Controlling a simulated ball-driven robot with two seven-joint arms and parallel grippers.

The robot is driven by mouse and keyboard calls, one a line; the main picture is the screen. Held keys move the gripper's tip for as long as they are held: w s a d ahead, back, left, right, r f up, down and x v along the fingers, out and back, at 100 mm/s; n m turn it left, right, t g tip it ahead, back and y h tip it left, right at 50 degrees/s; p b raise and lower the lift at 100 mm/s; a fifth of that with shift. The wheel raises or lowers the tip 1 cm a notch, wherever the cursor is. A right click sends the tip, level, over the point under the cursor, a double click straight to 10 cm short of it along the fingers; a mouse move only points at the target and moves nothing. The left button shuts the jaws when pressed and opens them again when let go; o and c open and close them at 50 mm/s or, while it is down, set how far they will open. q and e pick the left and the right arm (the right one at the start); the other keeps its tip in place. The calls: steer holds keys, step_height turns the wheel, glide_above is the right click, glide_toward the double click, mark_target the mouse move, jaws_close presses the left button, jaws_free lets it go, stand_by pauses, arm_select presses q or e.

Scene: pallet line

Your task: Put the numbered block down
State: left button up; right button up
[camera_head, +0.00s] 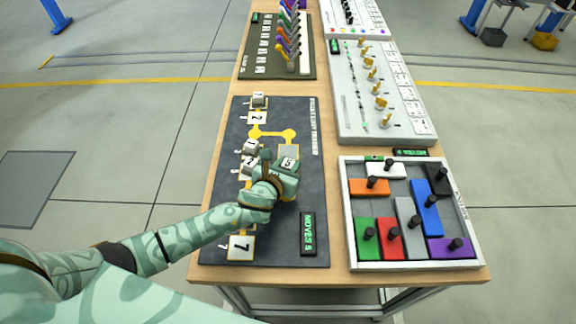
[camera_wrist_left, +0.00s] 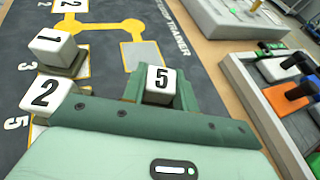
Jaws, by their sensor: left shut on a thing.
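My left gripper (camera_head: 281,170) is shut on the white block numbered 5 (camera_head: 289,163), over the right part of the dark board (camera_head: 300,120). In the left wrist view the block (camera_wrist_left: 161,80) sits between the two green fingers, number side up. I cannot tell whether its underside touches the board. A grey square pad (camera_wrist_left: 140,56) lies just beyond it. Blocks numbered 1 (camera_wrist_left: 54,44) and 2 (camera_wrist_left: 47,94) stand to its left, apart from it. My right gripper is in neither view.
A display reading MOVES 5 (camera_head: 307,234) lies at the board's front right. A framed tray of coloured knobbed pieces (camera_head: 352,262) stands to the right. A light grey panel with yellow knobs (camera_head: 350,70) is behind it.

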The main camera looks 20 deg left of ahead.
arm_select(q)
steer(key=o, duration=1)
steer(key=shift+o, duration=0.2)
steer(key=shift+s+r, duration=0.15)
steer(key=p+v, duration=0.3)
steer(key=v, duration=0.8)
steer(key=shift+s+r, duration=0.15)
steer(key=shift+s, duration=0.15)
